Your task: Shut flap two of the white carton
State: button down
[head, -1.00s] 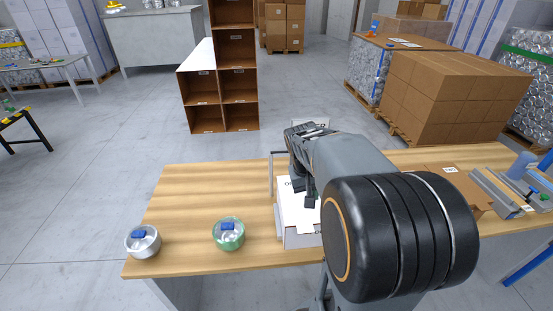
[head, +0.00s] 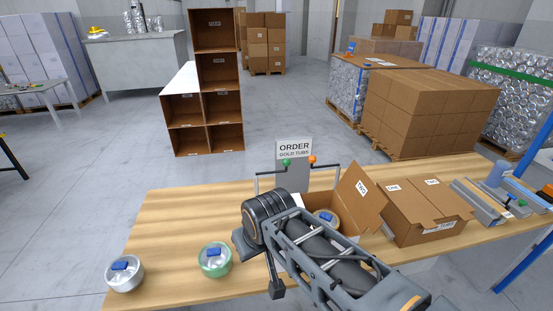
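A carton (head: 347,208) stands open at the middle of the table, partly behind my arm. Its raised flap (head: 362,190) on the right shows a brown face with a white label that seems to read TWO and leans up and outward. A gold-rimmed tub (head: 325,221) with a blue patch sits inside. Little of the carton's white outside can be seen; my arm hides its front. My gripper (head: 275,283) is at the arm's left end, left of the carton and apart from the flap. Only a dark part of it shows, so its opening is unclear.
A closed brown carton (head: 427,205) stands to the right, near the raised flap. A green tub (head: 215,260) and a silver tub (head: 124,273) stand at left. Behind the carton are an order sign (head: 294,151) and a frame with green and orange knobs. The table's back left is clear.

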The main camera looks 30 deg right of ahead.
aim_at(363, 199)
jog(key=u, duration=0.05)
jog(key=k, duration=0.95)
jog(key=z, duration=1.35)
jog(key=i, duration=0.5)
